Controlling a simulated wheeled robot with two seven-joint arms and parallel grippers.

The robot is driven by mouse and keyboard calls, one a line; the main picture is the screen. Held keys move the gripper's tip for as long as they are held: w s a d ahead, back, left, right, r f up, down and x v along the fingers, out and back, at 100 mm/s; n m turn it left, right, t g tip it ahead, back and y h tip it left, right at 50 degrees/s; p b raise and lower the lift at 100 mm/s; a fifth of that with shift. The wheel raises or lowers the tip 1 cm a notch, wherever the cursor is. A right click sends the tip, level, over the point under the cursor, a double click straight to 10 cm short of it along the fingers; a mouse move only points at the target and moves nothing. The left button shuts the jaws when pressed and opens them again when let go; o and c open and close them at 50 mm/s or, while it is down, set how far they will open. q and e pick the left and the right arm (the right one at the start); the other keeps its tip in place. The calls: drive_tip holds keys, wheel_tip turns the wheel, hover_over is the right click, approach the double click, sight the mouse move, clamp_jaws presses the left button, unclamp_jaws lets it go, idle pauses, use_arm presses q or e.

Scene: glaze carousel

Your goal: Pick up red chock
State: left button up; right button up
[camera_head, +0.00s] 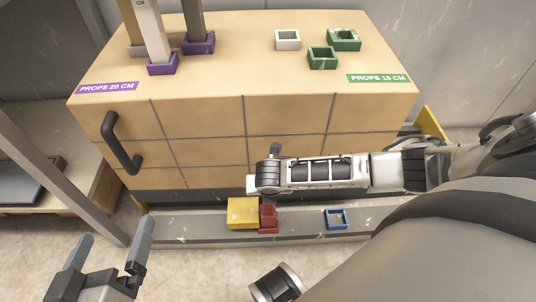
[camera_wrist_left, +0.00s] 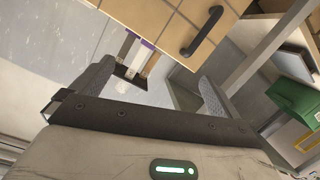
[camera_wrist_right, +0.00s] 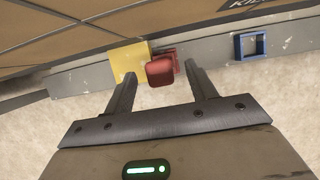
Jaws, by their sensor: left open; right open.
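The red chock (camera_head: 268,213) stands on the low grey ledge at the cabinet's foot, against a yellow block (camera_head: 242,212). In the right wrist view the chock (camera_wrist_right: 159,71) shows between the fingertips of my right gripper (camera_wrist_right: 160,72), with a red rim behind it. That gripper is open, with a gap visible on each side of the chock; I cannot tell how far ahead the chock lies. My right gripper's fingers cannot be made out in the head view. My left gripper (camera_head: 113,230) is open and empty at lower left, away from the chock.
A blue square holder (camera_head: 337,219) sits on the ledge (camera_head: 190,230) to the right. The tan cabinet (camera_head: 250,75) rises behind, with a black handle (camera_head: 121,143), purple, green and white holders on top. A grey post (camera_head: 60,180) stands at left.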

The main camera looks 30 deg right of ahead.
drive_tip(key=b, duration=0.3)
hover_over(268, 209)
drive_tip(key=w+d, duration=0.1)
drive_tip(key=w, duration=0.1)
wheel_tip(268, 209, down, 4)
drive_tip(key=shift+d+f, duration=0.15)
drive_tip(key=shift+f, duration=0.3)
use_arm(q)
drive_tip(key=shift+d+r+n+t+h, duration=0.4)
drive_tip(key=shift+d+r+n+h, duration=0.05)
drive_tip(key=shift+r+n+h, duration=0.15)
use_arm(e)
drive_tip(key=shift+r, duration=0.1)
clamp_jaws()
drive_tip(key=shift+r, duration=0.1)
